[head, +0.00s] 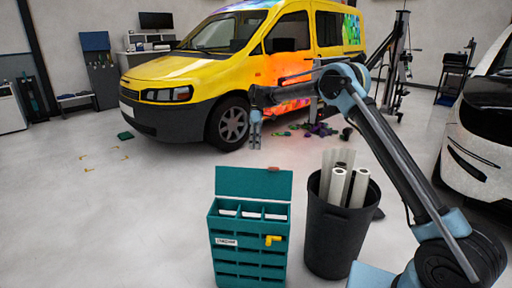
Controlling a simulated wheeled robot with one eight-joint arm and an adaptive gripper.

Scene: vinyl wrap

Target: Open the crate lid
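The teal crate (249,252) stands on the floor in the lower middle of the head view. Its lid (254,183) stands up at the back edge, and the divided compartments below it are exposed, with white items in the top row. A white label and a yellow piece (273,240) show on the crate's front. My gripper (255,145) hangs fingers down, above and apart from the lid in the picture. It is too small in view to tell whether its fingers are open or shut. Nothing is seen held in it.
A black bin (335,235) with several white rolls (347,187) stands close right of the crate. A yellow van (205,85) is behind, with colourful scraps (318,130) on the floor. A white car (480,130) is at right. The floor left of the crate is mostly clear.

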